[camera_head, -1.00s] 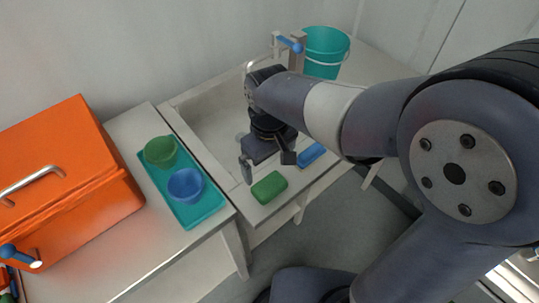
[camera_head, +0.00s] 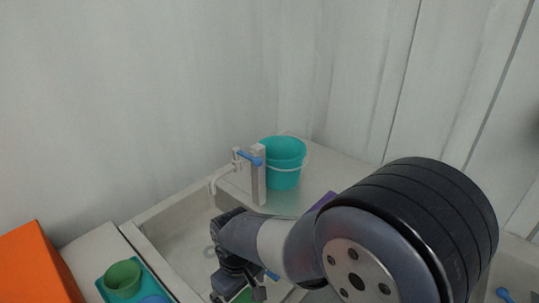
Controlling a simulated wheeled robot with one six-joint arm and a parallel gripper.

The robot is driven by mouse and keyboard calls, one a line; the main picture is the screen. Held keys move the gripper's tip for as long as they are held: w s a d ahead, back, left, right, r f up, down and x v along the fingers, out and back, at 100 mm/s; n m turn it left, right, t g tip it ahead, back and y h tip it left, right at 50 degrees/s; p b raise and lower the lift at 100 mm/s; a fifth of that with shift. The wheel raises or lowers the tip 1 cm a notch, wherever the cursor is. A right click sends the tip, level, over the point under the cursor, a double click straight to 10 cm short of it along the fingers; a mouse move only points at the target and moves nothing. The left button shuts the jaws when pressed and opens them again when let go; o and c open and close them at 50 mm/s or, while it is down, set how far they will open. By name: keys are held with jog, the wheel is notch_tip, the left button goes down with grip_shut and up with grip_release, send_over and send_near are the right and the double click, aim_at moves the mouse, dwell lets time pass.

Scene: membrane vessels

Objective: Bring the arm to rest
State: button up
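My arm reaches in from the lower right, with the gripper (camera_head: 238,294) at the bottom edge of the picture, over the front of the sink. Its fingers stand apart and nothing shows held between them. The fingertips are partly cut off by the picture edge. A green sponge (camera_head: 243,298) shows in part below and behind the gripper. I cannot tell the gap between them. A sliver of a blue sponge (camera_head: 272,276) shows to the right of the gripper, mostly behind my arm.
The pale sink (camera_head: 160,213) has a tap with a blue lever (camera_head: 250,158). A teal bucket (camera_head: 283,163) stands behind it. At lower left are a green bowl (camera_head: 122,279) and a blue bowl (camera_head: 154,299) on a teal tray (camera_head: 102,291), beside an orange box (camera_head: 35,265).

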notch_tip(320, 180, down, 5)
jog(key=shift+f, duration=0.2)
jog(key=shift+r, duration=1.65)
